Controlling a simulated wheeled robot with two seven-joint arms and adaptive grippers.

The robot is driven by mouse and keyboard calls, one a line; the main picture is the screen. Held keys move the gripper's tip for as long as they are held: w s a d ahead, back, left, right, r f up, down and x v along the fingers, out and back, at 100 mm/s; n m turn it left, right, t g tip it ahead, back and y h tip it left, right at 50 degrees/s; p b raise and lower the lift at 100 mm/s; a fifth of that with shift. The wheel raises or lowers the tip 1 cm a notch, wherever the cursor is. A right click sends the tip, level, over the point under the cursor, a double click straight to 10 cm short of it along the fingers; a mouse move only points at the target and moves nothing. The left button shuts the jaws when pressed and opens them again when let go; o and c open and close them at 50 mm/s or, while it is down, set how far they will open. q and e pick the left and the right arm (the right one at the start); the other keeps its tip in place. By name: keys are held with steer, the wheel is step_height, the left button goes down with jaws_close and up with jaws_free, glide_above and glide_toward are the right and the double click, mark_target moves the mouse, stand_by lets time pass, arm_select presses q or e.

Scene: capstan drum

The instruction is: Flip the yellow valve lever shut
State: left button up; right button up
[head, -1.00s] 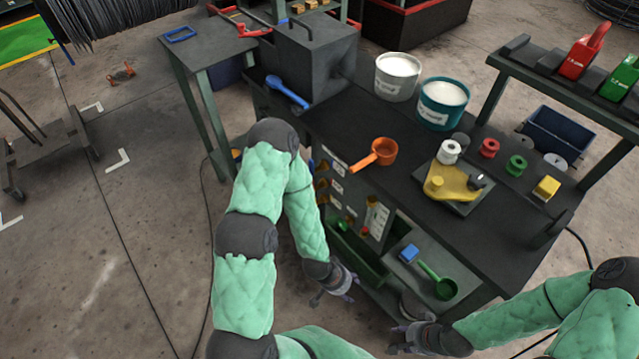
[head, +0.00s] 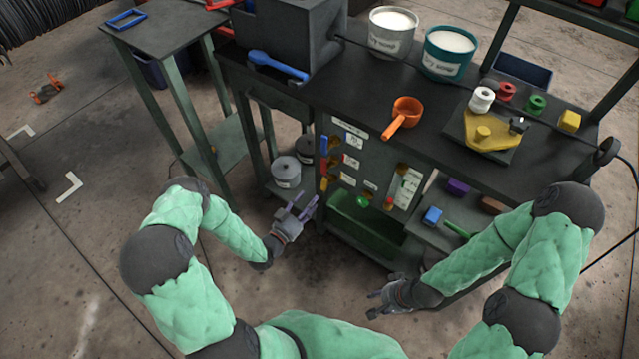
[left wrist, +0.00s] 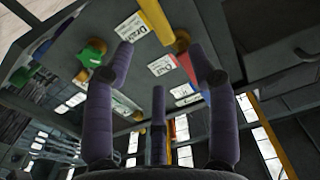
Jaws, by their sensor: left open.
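The yellow valve lever (head: 324,184) is the lowest of three coloured levers at the left edge of the bench's front panel. The red lever (head: 323,166) and blue lever (head: 324,144) are above it. In the left wrist view, the yellow lever (left wrist: 156,20) extends from a brass body at the top, beyond the fingertips. My left gripper (head: 302,203) is open and empty, just left of and below the yellow lever. It also shows in the left wrist view (left wrist: 165,62); no contact is visible. My right gripper (head: 372,302) looks open and empty, low before the bench.
The panel also has labels, a green knob (head: 363,201) and a red knob (head: 389,204). A green bin (head: 370,228) is below it. Grey cans (head: 286,172) stand left of the panel. An orange scoop (head: 403,115) lies on the benchtop. The floor before the bench is clear.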

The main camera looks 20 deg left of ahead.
mark_target(325, 184)
arm_select(q)
steer(key=b+x, duration=0.3)
steer(key=x, duration=0.7)
steer(key=shift+f, duration=0.1)
jaws_close()
